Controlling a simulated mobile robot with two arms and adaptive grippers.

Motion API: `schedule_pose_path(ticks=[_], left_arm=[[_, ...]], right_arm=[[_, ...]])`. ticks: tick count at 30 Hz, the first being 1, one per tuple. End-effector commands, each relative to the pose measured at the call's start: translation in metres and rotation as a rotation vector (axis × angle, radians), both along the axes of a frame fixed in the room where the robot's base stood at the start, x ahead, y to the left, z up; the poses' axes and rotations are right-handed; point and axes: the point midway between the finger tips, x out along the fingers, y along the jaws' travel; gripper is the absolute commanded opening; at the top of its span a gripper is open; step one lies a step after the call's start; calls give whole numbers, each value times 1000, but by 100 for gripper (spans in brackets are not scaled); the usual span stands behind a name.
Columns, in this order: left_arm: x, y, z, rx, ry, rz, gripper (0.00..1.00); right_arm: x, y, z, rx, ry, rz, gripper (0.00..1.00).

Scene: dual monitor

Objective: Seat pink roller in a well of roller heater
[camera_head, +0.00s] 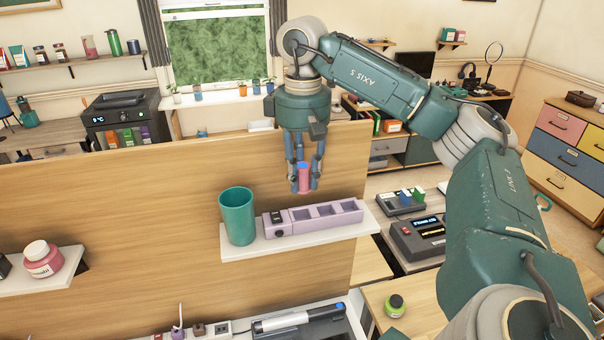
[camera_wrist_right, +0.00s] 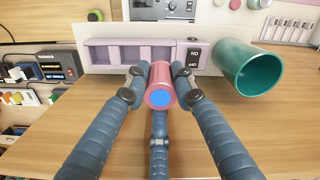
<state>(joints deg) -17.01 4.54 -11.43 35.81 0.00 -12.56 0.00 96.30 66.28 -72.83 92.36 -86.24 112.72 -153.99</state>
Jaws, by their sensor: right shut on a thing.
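The pink roller (camera_head: 303,178) is held upright in my right gripper (camera_head: 304,182), whose fingers are shut around it. In the right wrist view the pink roller (camera_wrist_right: 160,84) shows its blue end between the fingertips of my right gripper (camera_wrist_right: 160,90). The lilac roller heater (camera_head: 313,217) lies on a white shelf, with several square wells in a row and a dark control panel at its left end. The roller is above and apart from the heater, near the heater's left half. In the right wrist view the heater (camera_wrist_right: 130,54) lies beyond the roller. My left gripper is not seen.
A teal cup (camera_head: 237,215) stands on the shelf (camera_head: 270,248) close to the heater's left end. A wooden panel (camera_head: 150,210) rises behind the shelf. Dark devices (camera_head: 420,237) sit lower at the right.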

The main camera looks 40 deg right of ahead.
Motion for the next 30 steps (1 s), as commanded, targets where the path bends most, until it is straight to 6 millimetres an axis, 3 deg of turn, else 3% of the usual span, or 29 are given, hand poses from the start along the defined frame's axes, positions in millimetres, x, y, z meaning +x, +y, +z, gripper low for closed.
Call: schedule_pose_path(ticks=[8,21,30], left_arm=[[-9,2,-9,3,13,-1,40],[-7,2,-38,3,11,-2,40],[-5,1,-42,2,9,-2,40]], right_arm=[[0,0,-12,1,1,0,0],[0,0,-52,0,0,-1,0],[0,0,-58,1,-1,-1,0]])
